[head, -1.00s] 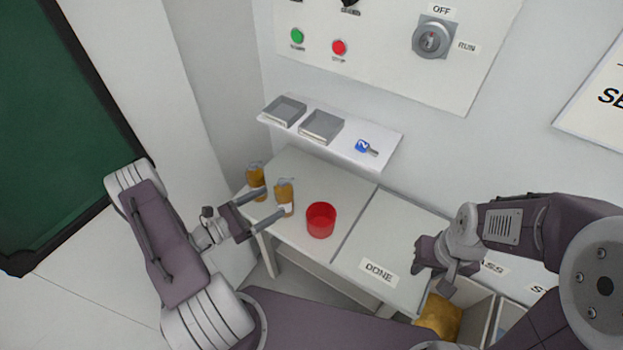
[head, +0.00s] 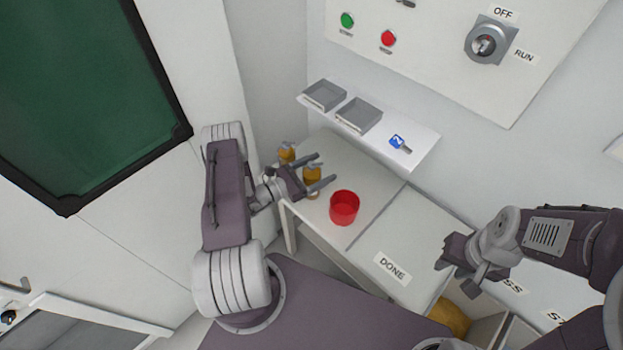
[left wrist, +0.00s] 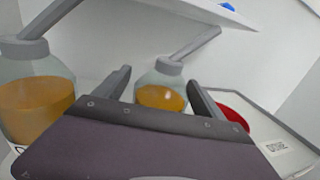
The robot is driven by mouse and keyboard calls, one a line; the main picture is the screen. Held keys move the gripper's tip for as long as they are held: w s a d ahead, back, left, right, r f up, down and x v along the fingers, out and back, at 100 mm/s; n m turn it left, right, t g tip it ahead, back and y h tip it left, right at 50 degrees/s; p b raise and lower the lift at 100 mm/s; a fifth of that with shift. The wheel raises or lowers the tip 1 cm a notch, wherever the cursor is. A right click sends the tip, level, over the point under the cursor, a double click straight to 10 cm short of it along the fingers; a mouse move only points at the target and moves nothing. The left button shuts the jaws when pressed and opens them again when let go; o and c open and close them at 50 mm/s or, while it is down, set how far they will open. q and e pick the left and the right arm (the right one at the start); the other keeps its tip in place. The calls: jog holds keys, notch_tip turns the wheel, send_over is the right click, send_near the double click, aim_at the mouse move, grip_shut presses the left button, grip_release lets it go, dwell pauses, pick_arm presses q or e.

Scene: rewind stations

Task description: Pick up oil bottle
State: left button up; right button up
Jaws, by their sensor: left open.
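Two oil bottles with amber oil and grey spouts stand on the left end of the white table. The far-left bottle (head: 286,153) is partly hidden; it fills the left side of the left wrist view (left wrist: 36,98). The other bottle (head: 312,174) shows in the left wrist view (left wrist: 161,88) between the fingers. My left gripper (head: 317,170) is open, its fingers pointing toward this second bottle, one on each side of it in the picture. I cannot tell whether they touch it. My right gripper (head: 446,257) is over the right part of the table; its jaw state is unclear.
A red cup (head: 344,207) stands just right of the bottles. A shelf (head: 425,145) with two grey trays (head: 358,115) and a blue-tagged key (head: 399,143) hangs above. Bins with a yellow item (head: 449,317) are at lower right.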

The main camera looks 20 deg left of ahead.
pick_arm(q)
jog(key=shift+w+d, duration=0.15)
jog(key=shift+w, duration=0.05)
grip_shut()
